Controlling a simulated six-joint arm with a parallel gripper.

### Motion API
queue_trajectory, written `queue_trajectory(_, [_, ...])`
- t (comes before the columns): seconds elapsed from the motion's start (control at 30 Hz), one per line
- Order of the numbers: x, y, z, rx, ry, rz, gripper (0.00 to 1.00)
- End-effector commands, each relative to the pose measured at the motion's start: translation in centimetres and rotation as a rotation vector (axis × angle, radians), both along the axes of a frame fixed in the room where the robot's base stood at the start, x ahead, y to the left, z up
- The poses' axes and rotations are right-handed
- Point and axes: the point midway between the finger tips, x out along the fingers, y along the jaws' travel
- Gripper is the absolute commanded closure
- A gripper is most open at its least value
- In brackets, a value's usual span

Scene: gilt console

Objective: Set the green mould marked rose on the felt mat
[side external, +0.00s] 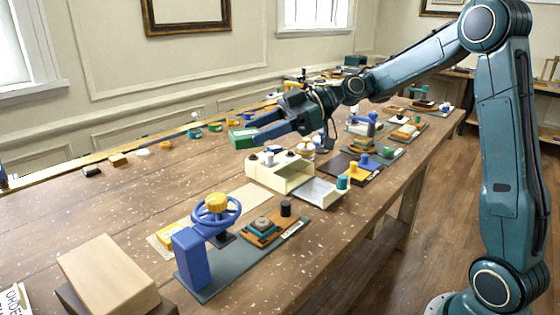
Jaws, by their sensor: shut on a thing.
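A green block-shaped mould (242,139) is at the tips of my gripper (257,127), over the middle of the long wooden table. My gripper reaches in from the right, and its blue fingers are shut on the mould. Any rose marking on it is too small to read. I cannot tell from this view whether the mould touches the table or hangs above it. Several flat mats lie on the table, among them a beige one partly under the blue wheel press (215,212); I cannot tell which is the felt mat.
A cream box (272,174) with an open grey tray (314,193) stands just in front of my gripper. Small coloured pieces, including a teal one (195,133), line the back edge. A wooden block (108,272) lies at front left. The left-middle tabletop is clear.

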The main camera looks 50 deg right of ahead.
Motion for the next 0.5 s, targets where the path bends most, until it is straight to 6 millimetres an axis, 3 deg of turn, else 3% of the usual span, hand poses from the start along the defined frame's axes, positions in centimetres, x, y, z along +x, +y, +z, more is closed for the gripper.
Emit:
queue_trajectory(0.3, [2.9,-1.2,-5.1,0.001,0.005,-0.281,0.73])
queue_trajectory(0.5, [3.6,-2.6,-8.7,0.0,0.005,-0.445,0.73])
